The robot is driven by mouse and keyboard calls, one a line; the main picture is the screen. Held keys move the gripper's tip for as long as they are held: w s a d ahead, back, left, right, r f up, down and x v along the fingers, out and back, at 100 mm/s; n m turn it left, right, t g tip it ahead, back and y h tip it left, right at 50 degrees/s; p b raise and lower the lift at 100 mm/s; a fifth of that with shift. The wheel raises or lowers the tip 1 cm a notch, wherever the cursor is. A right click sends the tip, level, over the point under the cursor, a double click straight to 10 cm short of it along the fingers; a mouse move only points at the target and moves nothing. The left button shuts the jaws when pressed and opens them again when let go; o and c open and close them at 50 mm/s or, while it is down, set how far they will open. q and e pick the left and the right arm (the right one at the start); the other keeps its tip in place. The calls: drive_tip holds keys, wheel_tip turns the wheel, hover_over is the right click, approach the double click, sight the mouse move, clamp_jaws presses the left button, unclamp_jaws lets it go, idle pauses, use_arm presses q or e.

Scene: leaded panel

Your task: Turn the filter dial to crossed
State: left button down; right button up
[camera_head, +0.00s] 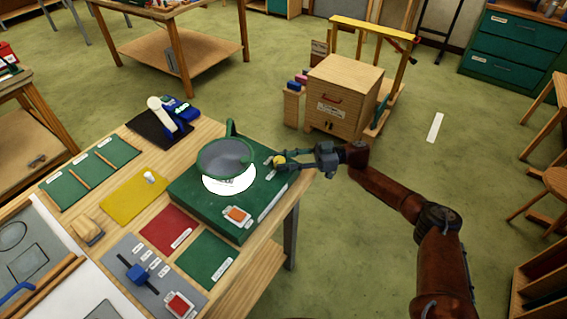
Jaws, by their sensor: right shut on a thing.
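A green box (188,192) stands on the wooden table, with a round dark filter (224,155) in a green ring above a bright white lit disc (229,184). A small yellow knob (278,160), which looks like the filter dial, sits at the box's right back corner. My right gripper (281,162) reaches in from the right and is shut on this knob. Its fingers partly cover the knob, and the dial's marks are too small to read. My left gripper is not in view.
An orange button (237,215) is on the box's front corner. A grey panel with a blue knob (137,274) and a red button (179,304) lies nearer. Yellow (130,202), red (168,228) and green (207,260) mats lie around the box. A wooden cabinet (345,92) stands beyond my right arm.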

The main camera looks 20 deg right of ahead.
idle(0.3)
drive_tip(key=o, duration=1.2)
drive_tip(key=shift+c, duration=0.2)
drive_tip(key=shift+d, duration=0.15)
drive_tip(key=s+d, duration=0.2)
drive_tip(key=d, duration=0.9)
drive_tip(key=shift+d, duration=0.25)
drive_tip(key=shift+s, duration=0.1)
